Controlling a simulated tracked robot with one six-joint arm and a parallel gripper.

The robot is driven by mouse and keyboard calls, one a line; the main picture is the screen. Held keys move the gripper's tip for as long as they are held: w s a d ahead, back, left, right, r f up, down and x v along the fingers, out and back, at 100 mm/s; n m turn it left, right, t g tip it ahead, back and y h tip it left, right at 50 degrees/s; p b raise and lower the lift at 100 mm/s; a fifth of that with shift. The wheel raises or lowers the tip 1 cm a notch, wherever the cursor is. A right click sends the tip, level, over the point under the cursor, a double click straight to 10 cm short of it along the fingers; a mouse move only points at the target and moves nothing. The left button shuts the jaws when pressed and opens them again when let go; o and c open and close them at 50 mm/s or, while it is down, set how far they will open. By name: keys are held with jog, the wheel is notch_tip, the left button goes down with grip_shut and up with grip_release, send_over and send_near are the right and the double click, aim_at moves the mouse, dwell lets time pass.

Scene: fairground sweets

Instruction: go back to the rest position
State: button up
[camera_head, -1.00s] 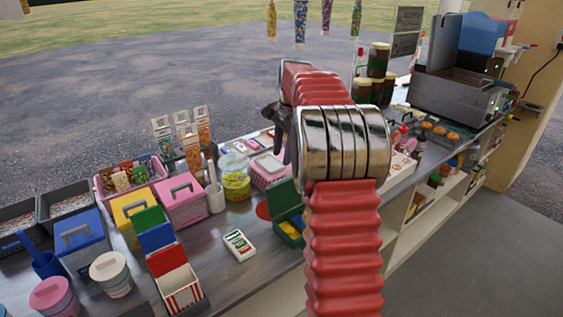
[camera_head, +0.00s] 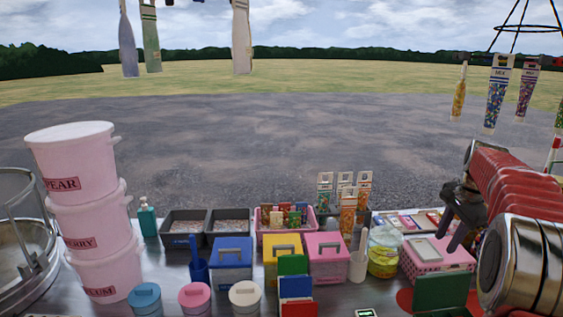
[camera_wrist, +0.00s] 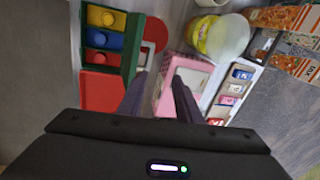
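My gripper (camera_head: 456,238) hangs at the end of my red arm at the right edge in the head view, above the counter. In the wrist view my gripper (camera_wrist: 160,95) shows two dark fingers apart, with nothing held between them. Below them is a pink box (camera_wrist: 177,88) with a pale lid, standing on the counter. The pink box (camera_head: 437,261) also shows under my gripper in the head view.
The counter holds a green case (camera_wrist: 132,40) with coloured compartments, a yellow jar (camera_head: 383,262), a blue bin (camera_head: 232,266), a yellow bin (camera_head: 283,250) and stacked pink tubs (camera_head: 75,165) at left. Bare ground (camera_head: 250,135) lies beyond.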

jog(key=s+f+n, duration=0.1)
jog(key=s+a+f+n, duration=0.1)
jog(key=f, duration=0.1)
jog(key=s+a+f+n, duration=0.1)
jog(key=shift+s+a+f+n+g, duration=0.25)
jog(key=shift+s+f+n+g, duration=0.05)
jog(key=shift+s, duration=0.1)
jog(key=s+a+r+n+t, duration=0.1)
jog(key=s+a+n, duration=0.5)
jog(key=s+a, duration=0.7)
jog(key=s+a+r+n+t, duration=0.2)
jog(key=s+a+n, duration=0.4)
jog(key=s+a, duration=0.8)
jog(key=shift+s+a+r+n+t, duration=0.2)
jog(key=shift+a+r+n+t, duration=0.15)
jog(key=shift+a, duration=0.85)
jog(key=shift+s, duration=0.1)
